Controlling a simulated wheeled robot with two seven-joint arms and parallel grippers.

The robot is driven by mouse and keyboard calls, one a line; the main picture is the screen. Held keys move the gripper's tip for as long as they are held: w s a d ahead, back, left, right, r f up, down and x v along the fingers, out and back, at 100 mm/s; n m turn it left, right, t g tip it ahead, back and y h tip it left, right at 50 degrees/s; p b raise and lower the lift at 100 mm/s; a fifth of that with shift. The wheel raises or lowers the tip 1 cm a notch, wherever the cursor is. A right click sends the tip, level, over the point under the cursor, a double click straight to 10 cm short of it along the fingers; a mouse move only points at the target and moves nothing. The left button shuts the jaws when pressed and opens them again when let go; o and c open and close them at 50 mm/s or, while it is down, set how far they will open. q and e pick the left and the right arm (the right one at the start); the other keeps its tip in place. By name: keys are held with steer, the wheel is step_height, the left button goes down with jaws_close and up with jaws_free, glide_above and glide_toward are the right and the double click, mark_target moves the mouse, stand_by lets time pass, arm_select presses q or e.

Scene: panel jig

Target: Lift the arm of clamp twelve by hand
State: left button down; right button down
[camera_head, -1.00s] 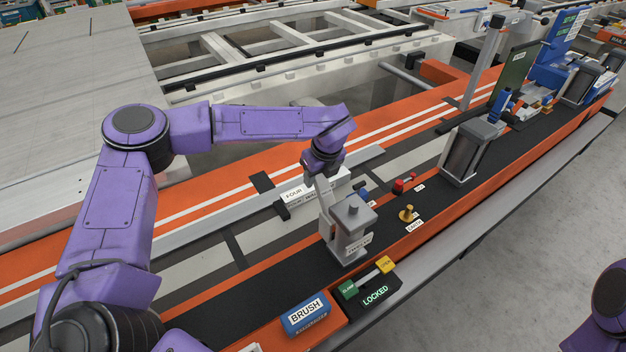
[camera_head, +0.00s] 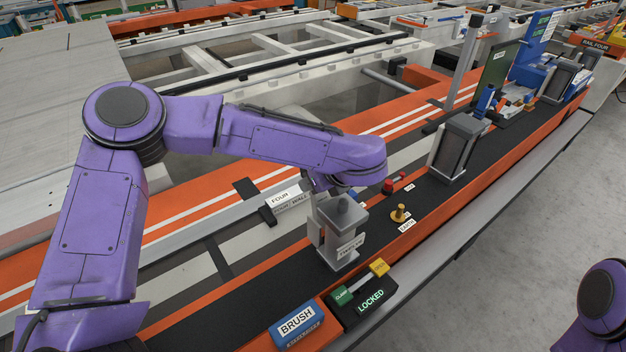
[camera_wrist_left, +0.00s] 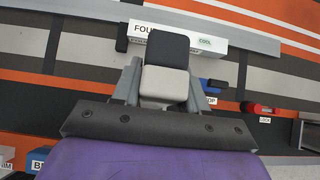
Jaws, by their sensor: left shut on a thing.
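The grey clamp (camera_head: 325,242) stands upright on the black strip, with a small label on its front that is hard to read. My left gripper (camera_wrist_left: 163,88) is shut on the clamp arm (camera_wrist_left: 165,50), a block with a dark top and light front face, which sits between the two grey fingers in the left wrist view. In the head view my purple left forearm and wrist cover the fingers and most of the clamp arm, just above and behind the clamp. My right gripper is out of view; only part of my right arm shows at the lower right edge.
A black control box (camera_head: 352,312) reading LOCKED, with green and yellow switch ends, stands in front of the clamp. A blue BRUSH block (camera_head: 296,318) is beside it. A brass knob (camera_head: 400,214) and red part (camera_head: 393,187) are right of it. A white FOUR box (camera_head: 284,198) lies behind.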

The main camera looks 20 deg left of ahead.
arm_select(q)
steer(key=shift+s+d+f, duration=0.1)
steer(key=c, duration=0.7)
jaws_free()
steer(key=shift+d, duration=0.15)
steer(key=shift+r, duration=0.25)
steer(key=b+v, duration=0.2)
steer(key=v, duration=0.8)
steer(key=shift+d+f, duration=0.1)
steer(key=shift+f, duration=0.05)
steer(key=shift+s, duration=0.1)
